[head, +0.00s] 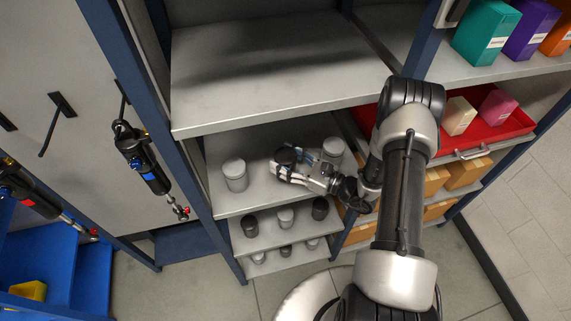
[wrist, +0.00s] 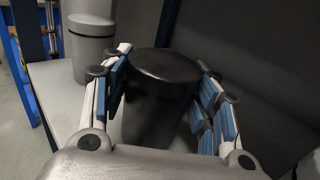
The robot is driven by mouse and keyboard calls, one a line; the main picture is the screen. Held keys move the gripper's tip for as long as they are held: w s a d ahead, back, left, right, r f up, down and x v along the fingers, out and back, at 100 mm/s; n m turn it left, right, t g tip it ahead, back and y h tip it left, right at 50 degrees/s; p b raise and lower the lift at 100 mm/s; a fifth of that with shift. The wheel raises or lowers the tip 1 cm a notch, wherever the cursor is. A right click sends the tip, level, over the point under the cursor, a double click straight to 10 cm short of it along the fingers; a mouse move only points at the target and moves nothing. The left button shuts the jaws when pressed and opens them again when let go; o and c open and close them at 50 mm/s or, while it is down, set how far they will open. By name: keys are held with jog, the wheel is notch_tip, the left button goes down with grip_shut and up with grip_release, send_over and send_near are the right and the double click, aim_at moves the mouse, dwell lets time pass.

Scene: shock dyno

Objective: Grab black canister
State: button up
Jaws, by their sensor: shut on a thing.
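The black canister (wrist: 160,95) stands upright between the fingers of my gripper (wrist: 166,100) in the wrist view. In the head view the black canister (head: 287,156) shows its dark round top at the fingertips of my gripper (head: 287,165). My gripper is shut on the canister, with a blue-padded finger on each side. Much of the canister's lower part is hidden behind my gripper. It is at the upper of the canister shelves (head: 225,203); whether it touches the shelf cannot be told.
A grey canister (head: 235,175) stands to the left, another (head: 333,149) just right of my gripper. A shelf board (head: 260,80) lies above. Lower shelves hold several canisters. A red tray (head: 480,139) with boxes is at right; shock absorbers (head: 145,165) hang at left.

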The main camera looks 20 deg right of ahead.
jog(key=shift+c, duration=1)
